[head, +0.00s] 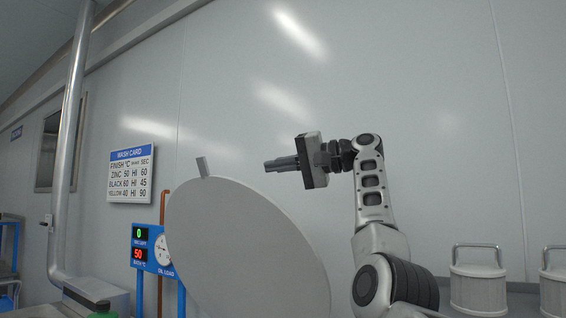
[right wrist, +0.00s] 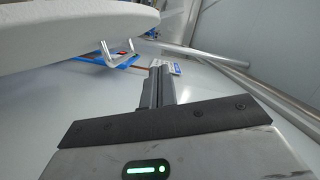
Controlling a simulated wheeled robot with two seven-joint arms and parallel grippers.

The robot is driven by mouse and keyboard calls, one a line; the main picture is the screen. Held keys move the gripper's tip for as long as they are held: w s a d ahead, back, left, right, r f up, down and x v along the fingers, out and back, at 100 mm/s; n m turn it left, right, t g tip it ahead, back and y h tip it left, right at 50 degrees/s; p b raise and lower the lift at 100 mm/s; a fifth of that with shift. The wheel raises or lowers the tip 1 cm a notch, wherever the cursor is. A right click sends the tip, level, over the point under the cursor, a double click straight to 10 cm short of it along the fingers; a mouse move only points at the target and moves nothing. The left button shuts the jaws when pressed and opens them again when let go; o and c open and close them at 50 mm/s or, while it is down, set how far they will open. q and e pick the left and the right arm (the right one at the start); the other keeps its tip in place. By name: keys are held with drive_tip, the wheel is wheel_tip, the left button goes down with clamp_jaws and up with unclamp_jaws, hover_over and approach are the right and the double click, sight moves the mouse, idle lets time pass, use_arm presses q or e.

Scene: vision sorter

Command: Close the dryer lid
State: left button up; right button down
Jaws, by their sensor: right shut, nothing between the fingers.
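The dryer lid (head: 245,250) is a large pale grey disc, tilted up and open, in the lower middle of the head view. A small metal handle (head: 203,167) stands out at its upper left edge. My right gripper (head: 267,165) is shut and empty, pointing left above the lid's upper right side, apart from it. In the right wrist view the lid (right wrist: 70,25) fills the upper left, with its bent handle (right wrist: 118,50) beyond the fingertips (right wrist: 160,66). The dryer body is hidden. My left gripper is not in view.
A wash card (head: 131,173) hangs on the wall at left. A blue panel with red and green displays (head: 140,245) and a dial gauge (head: 163,249) stand behind the lid. Lidded grey canisters (head: 478,280) stand at lower right.

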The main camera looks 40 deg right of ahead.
drive_tip(key=w+a, duration=0.1)
drive_tip(key=w+a+f, duration=0.1)
drive_tip(key=a, duration=0.1)
drive_tip(key=w+a+f, duration=0.1)
drive_tip(key=w, duration=0.1)
drive_tip(key=shift+a, duration=0.4)
drive_tip(key=shift+s+a+f+b, duration=0.1)
drive_tip(key=shift+a+f+b, duration=0.15)
drive_tip(key=shift+a, duration=0.3)
drive_tip(key=shift+s+a+r, duration=0.1)
drive_tip(key=shift+a, duration=0.05)
